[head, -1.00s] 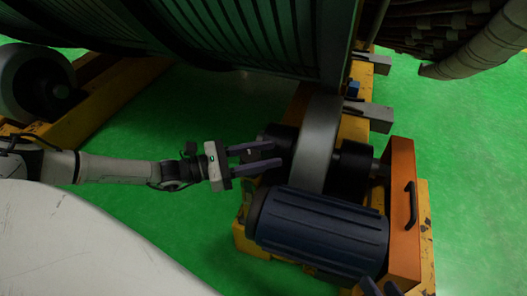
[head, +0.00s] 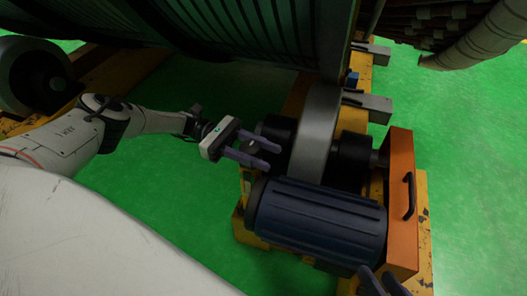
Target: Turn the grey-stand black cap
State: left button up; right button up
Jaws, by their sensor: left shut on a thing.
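The black cap (head: 280,130) is a dark round end on the left side of the upright grey wheel-like stand (head: 316,135). My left gripper (head: 273,158) reaches it from the left, with its two purple-grey fingers at the cap's lower left edge. The fingers stand a little apart and are shut on the cap. The exact contact is dark and partly hidden. My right gripper (head: 385,284) shows only its dark fingertips at the bottom edge, with a gap between them; the rest is out of view.
A blue ribbed motor (head: 318,220) lies just below the cap. An orange bracket with a black handle (head: 402,205) stands at the right. A large green ribbed drum (head: 240,40) hangs above. Green floor is free at the left (head: 160,185).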

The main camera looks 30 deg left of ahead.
pick_arm(q)
jog(key=shift+s+d+r+m+g, duration=0.1)
jog(key=shift+s+d+m+g, duration=0.1)
jog(key=shift+m+g, duration=0.3)
pick_arm(e)
jog(key=shift+r, duration=0.1)
pick_arm(q)
jog(key=o, duration=1)
jog(key=shift+o, duration=0.2)
jog(key=shift+a, duration=0.1)
jog(key=shift+r, duration=0.3)
notch_tip(320, 180, up, 9)
jog(key=p, duration=0.6)
jog(key=shift+r, duration=0.15)
pick_arm(e)
jog(key=s+d+f+g+h, duration=0.1)
jog(key=d+f+g+h, duration=0.1)
jog(key=f, duration=0.3)
jog(key=shift+d+h, duration=0.3)
jog(key=shift+d, duration=0.45)
